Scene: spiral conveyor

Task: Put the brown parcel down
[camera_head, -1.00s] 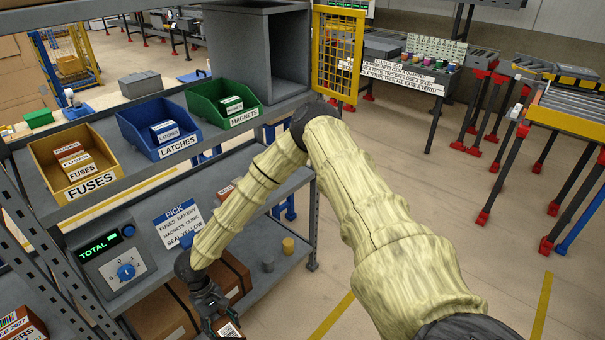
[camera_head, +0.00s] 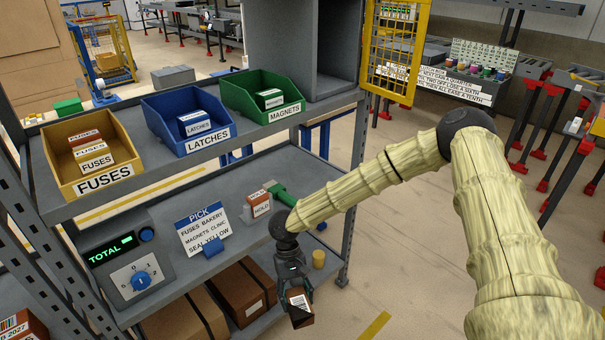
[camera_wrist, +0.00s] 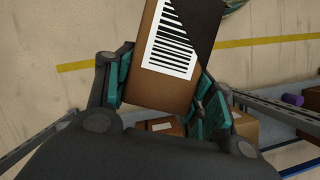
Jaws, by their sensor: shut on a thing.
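The brown parcel is a small box with a white barcode label and a dark patch; it shows in the head view (camera_head: 300,308) and in the wrist view (camera_wrist: 165,92). My gripper (camera_head: 294,286) is shut on it, with a finger on either side in the wrist view (camera_wrist: 160,95). The parcel hangs in the air by the front edge of the lower shelf (camera_head: 265,322), with floor below it in the wrist view.
Brown cartons (camera_head: 240,290) lie on the lower shelf. A yellow cylinder (camera_head: 319,259) stands to their right. Above are a PICK sign (camera_head: 203,228), a HOLD box (camera_head: 259,204), and FUSES (camera_head: 103,183), LATCHES (camera_head: 207,142) and MAGNETS (camera_head: 284,114) bins. Open floor lies right.

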